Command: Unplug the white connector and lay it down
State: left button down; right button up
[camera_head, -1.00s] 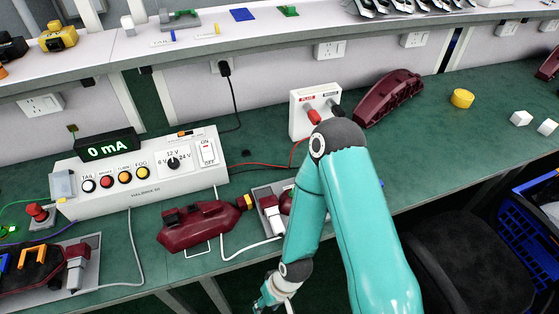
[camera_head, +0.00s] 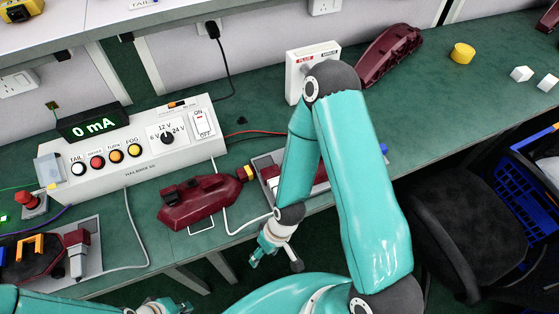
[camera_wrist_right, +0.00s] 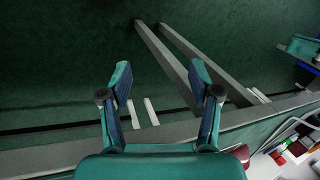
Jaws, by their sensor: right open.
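A pale connector block with a red part (camera_head: 77,260) stands on the grey plate (camera_head: 92,284) at the lower left; a white cable runs from it toward the power supply. A second white cable (camera_head: 246,225) reaches the middle fixture, where my right arm hides much of the end. I cannot tell from this view which is the white connector. My right gripper (camera_head: 257,255) is open and empty in front of the bench edge; its spread fingers show in the right wrist view (camera_wrist_right: 160,80). My left gripper (camera_head: 165,307) is partly visible at the bottom edge, its fingers unclear.
The power supply (camera_head: 137,160) reads 0 mA (camera_head: 93,123). A dark red lamp (camera_head: 200,200) lies beside the middle fixture. A white box (camera_head: 308,72) stands at the back. A black chair (camera_head: 460,220) is on the right. Bench around the yellow cylinder (camera_head: 463,53) is mostly clear.

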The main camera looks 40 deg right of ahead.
jog(key=w+d+r+n, duration=0.2)
jog(key=r+n, duration=0.2)
jog(key=n, duration=0.4)
jog(key=w+d+r+n+g+h+b, duration=0.1)
jog(key=d+r+n, duration=0.1)
jog(key=r+n, duration=0.3)
jog(key=w+d+r+n+g+h, duration=0.1)
jog(key=r+n, duration=0.4)
jog(key=n, duration=0.8)
jog(key=shift+w+d, duration=0.85)
jog(key=w+d+r+n+t+h+b, duration=0.1)
jog(key=d+r+n, duration=0.25)
jog(key=r, duration=0.25)
jog(key=w+d+r+n+t+h, duration=0.1)
jog(key=d+r+n, duration=0.1)
jog(key=r+n, duration=0.3)
jog(key=shift+m, duration=0.65)
jog(key=f+b, duration=0.1)
jog(key=f, duration=0.6)
jog(key=f+b, duration=0.1)
jog(key=f, duration=0.7)
jog(key=shift+w+a+f+b, duration=0.1)
jog(key=shift+a+f+b, duration=0.1)
jog(key=shift+b, duration=0.15)
grip_shut()
